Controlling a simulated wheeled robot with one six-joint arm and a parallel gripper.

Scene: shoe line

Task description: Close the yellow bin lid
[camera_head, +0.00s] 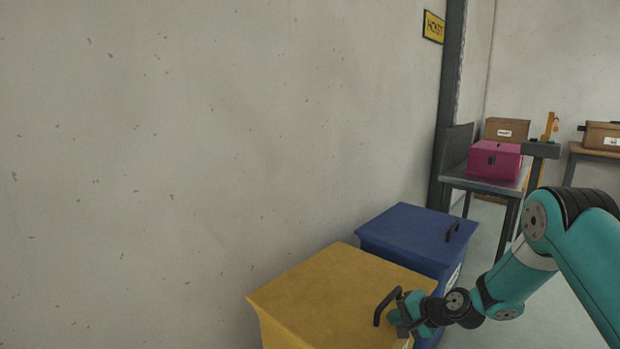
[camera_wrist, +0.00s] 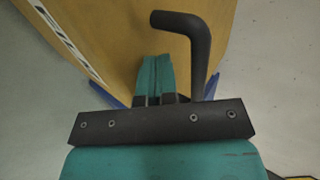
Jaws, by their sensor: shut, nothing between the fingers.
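The yellow bin (camera_head: 275,330) stands at the bottom centre of the head view, against the wall. Its yellow lid (camera_head: 330,290) lies down over the top and looks flat; its near right edge is partly hidden by my arm. The lid's dark bent handle (camera_head: 384,305) is at the right edge. My gripper (camera_head: 398,316) is right beside this handle, at the lid's edge. In the wrist view, the teal fingers (camera_wrist: 154,75) are together and empty in front of the yellow surface (camera_wrist: 110,30). The handle (camera_wrist: 198,40) is to their right, not between them.
A blue bin with a lid (camera_head: 415,235) stands right behind the yellow one. A metal table (camera_head: 515,186) with a magenta box (camera_head: 495,160) is at the back right. Cardboard boxes (camera_head: 506,130) are further back. Grey floor (camera_head: 560,310) shows at right.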

